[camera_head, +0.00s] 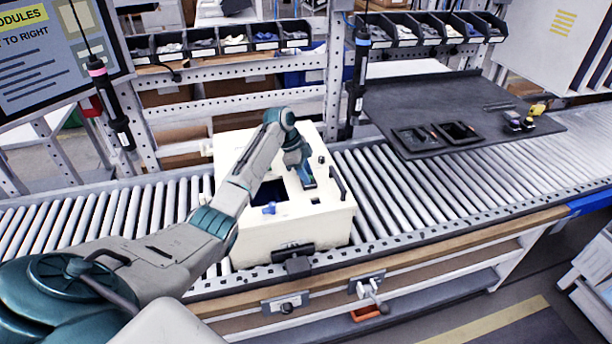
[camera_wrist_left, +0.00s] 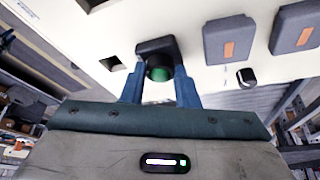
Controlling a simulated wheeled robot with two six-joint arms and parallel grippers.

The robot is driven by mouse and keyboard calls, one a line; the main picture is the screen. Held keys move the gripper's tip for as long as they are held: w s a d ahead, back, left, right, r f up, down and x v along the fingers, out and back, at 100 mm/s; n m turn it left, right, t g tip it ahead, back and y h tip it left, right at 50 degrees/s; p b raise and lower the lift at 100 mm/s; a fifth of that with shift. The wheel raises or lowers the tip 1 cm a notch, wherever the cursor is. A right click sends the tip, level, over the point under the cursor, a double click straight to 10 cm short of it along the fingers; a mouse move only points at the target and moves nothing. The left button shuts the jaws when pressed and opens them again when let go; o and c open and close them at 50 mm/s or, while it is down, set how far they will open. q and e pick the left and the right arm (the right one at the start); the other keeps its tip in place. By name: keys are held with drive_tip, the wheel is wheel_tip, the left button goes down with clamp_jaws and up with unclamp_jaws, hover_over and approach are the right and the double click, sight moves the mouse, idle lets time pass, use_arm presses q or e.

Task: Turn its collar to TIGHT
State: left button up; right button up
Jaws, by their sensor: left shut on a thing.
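Two dark screwdrivers hang in the head view. The left screwdriver (camera_head: 112,112) has a pink collar (camera_head: 96,71); the right screwdriver (camera_head: 358,85) has a blue collar (camera_head: 362,42). No TIGHT marking is readable on either. My left gripper (camera_head: 306,180) is away from both, down at the top of a white box (camera_head: 312,210). In the left wrist view, its blue fingers (camera_wrist_left: 160,84) are shut on a black part with a green round face (camera_wrist_left: 158,68), against the white surface. Whether this part is fixed there I cannot tell. My right gripper is not in view.
The white box stands on a roller conveyor (camera_head: 420,185). A dark mat (camera_head: 440,100) with black trays (camera_head: 418,138) lies at the back right. Small bins (camera_head: 235,42) line the back. The rollers beside the box are bare.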

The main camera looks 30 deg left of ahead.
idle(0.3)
use_arm(q)
drive_tip(key=o, duration=1)
drive_tip(key=b+v, duration=0.4)
drive_tip(key=v, duration=0.7)
drive_tip(key=shift+f, duration=0.1)
